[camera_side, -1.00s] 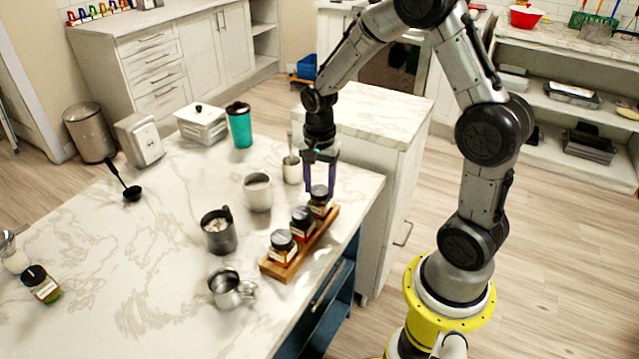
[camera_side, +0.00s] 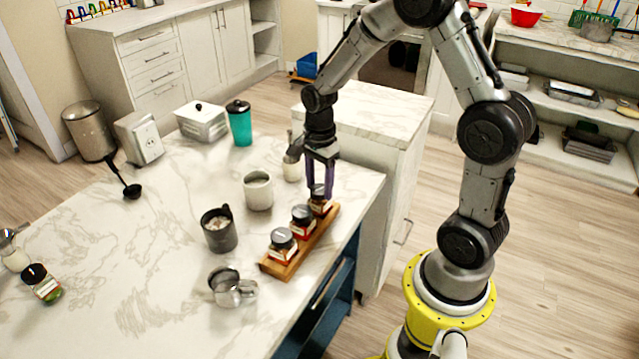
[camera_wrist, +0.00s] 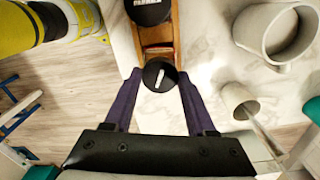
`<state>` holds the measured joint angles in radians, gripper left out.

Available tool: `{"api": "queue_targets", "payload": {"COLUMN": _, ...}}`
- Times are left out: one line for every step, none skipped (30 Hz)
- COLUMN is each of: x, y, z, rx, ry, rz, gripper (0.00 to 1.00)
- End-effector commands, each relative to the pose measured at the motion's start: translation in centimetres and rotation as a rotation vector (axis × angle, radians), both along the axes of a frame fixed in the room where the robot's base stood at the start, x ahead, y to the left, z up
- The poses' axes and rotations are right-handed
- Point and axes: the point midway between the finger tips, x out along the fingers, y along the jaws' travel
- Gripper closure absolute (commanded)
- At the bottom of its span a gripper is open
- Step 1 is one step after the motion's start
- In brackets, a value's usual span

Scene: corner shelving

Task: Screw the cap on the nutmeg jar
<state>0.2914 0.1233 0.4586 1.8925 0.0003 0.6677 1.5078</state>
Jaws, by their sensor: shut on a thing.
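A wooden rack (camera_side: 277,270) near the counter's front edge holds three small spice jars in a row. My gripper (camera_side: 321,190) points straight down at the far jar (camera_side: 321,207), its purple fingers around that jar's black cap. In the wrist view the round black cap (camera_wrist: 159,75) with a white mark sits between the fingertips, which are shut on it. The middle jar (camera_side: 303,222) and the near jar (camera_side: 282,245) both wear black caps. The labels are too small to read, so I cannot tell which jar is nutmeg. The far jar's neck and threads are hidden.
A white mug (camera_side: 257,191), a dark mug (camera_side: 219,231) and a metal pitcher (camera_side: 232,291) stand left of the rack. A small white cup (camera_side: 291,170) stands close behind my gripper. Another capped jar (camera_side: 41,284) is at far left. The counter's left middle is clear.

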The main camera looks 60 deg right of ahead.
Motion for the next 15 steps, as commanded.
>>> {"api": "queue_targets", "payload": {"x": 0.04, "y": -0.04, "z": 0.04, "rx": -0.001, "ry": -0.002, "rz": -0.006, "gripper": 0.99}}
{"api": "queue_targets", "payload": {"x": 0.04, "y": -0.04, "z": 0.05, "rx": -0.001, "ry": -0.002, "rz": -0.006, "gripper": 0.99}}
{"api": "queue_targets", "payload": {"x": 0.04, "y": -0.04, "z": 0.05, "rx": -0.001, "ry": -0.002, "rz": -0.005, "gripper": 0.99}}
{"api": "queue_targets", "payload": {"x": 0.04, "y": -0.04, "z": 0.05, "rx": -0.001, "ry": -0.002, "rz": -0.005, "gripper": 0.99}}
{"api": "queue_targets", "payload": {"x": 0.04, "y": -0.04, "z": 0.05, "rx": -0.001, "ry": -0.002, "rz": -0.005, "gripper": 0.99}}
{"api": "queue_targets", "payload": {"x": 0.04, "y": -0.04, "z": 0.05, "rx": -0.001, "ry": -0.002, "rz": -0.004, "gripper": 0.99}}
{"api": "queue_targets", "payload": {"x": 0.04, "y": -0.04, "z": 0.05, "rx": -0.001, "ry": -0.002, "rz": -0.004, "gripper": 0.99}}
{"api": "queue_targets", "payload": {"x": 0.04, "y": -0.04, "z": 0.05, "rx": -0.001, "ry": -0.002, "rz": -0.008, "gripper": 0.99}}
{"api": "queue_targets", "payload": {"x": 0.04, "y": -0.04, "z": 0.05, "rx": -0.001, "ry": -0.002, "rz": -0.021, "gripper": 0.99}}
{"api": "queue_targets", "payload": {"x": 0.04, "y": -0.04, "z": 0.05, "rx": -0.001, "ry": -0.002, "rz": -0.038, "gripper": 0.99}}
{"api": "queue_targets", "payload": {"x": 0.04, "y": -0.04, "z": 0.04, "rx": 0.000, "ry": -0.002, "rz": -0.064, "gripper": 0.99}}
{"api": "queue_targets", "payload": {"x": 0.04, "y": -0.04, "z": 0.04, "rx": -0.001, "ry": -0.002, "rz": -0.107, "gripper": 0.99}}
{"api": "queue_targets", "payload": {"x": 0.04, "y": -0.04, "z": 0.03, "rx": -0.001, "ry": -0.002, "rz": -0.144, "gripper": 0.99}}
{"api": "queue_targets", "payload": {"x": 0.04, "y": -0.04, "z": 0.03, "rx": -0.001, "ry": -0.002, "rz": -0.183, "gripper": 0.99}}
{"api": "queue_targets", "payload": {"x": 0.04, "y": -0.04, "z": 0.03, "rx": -0.001, "ry": -0.003, "rz": -0.231, "gripper": 0.99}}
